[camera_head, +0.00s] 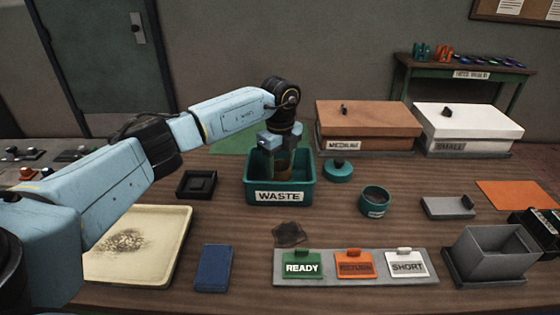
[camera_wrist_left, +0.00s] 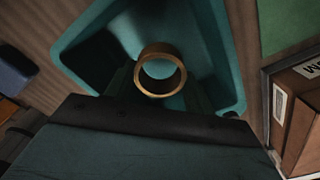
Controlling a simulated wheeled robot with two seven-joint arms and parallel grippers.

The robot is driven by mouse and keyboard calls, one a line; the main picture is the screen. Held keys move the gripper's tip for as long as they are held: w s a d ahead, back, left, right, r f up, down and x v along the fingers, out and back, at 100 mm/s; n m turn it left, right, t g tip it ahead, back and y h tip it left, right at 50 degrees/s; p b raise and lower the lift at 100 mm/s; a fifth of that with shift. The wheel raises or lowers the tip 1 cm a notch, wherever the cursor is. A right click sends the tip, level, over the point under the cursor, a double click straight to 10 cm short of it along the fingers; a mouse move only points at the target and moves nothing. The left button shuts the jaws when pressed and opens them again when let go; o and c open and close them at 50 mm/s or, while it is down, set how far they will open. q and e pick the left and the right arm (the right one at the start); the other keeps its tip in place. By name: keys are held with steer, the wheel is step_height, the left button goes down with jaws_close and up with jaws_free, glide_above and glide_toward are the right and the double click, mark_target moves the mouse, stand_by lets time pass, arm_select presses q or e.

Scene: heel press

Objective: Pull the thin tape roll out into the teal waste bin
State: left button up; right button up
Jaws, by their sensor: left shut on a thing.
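The teal waste bin (camera_head: 281,193) stands on the table with a WASTE label on its front. My left gripper (camera_head: 281,152) reaches down into the bin's opening from above. It is shut on the tape roll, a brown ring (camera_wrist_left: 160,71) seen over the bin's interior in the left wrist view. The bin (camera_wrist_left: 225,60) surrounds the roll in that view. In the head view only a brown part of the roll (camera_head: 283,163) shows between the fingers. I cannot tell whether the roll touches the bin floor. My right gripper is not in view.
A teal lid (camera_head: 338,170) and a small teal pot (camera_head: 375,200) stand right of the bin. A black square tray (camera_head: 197,184) is left of it. Brown (camera_head: 369,128) and white (camera_head: 465,128) boxes stand behind. A cream tray (camera_head: 165,232) lies under my left arm.

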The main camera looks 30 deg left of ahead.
arm_select(q)
steer(key=shift+f+b, duration=0.75)
steer(key=shift+f, duration=0.9)
steer(key=o, duration=1.3)
steer(key=shift+r, duration=0.1)
step_height(320, 180, up, 11)
steer(key=p, duration=0.9)
steer(key=shift+p, duration=0.3)
stand_by(0.7)
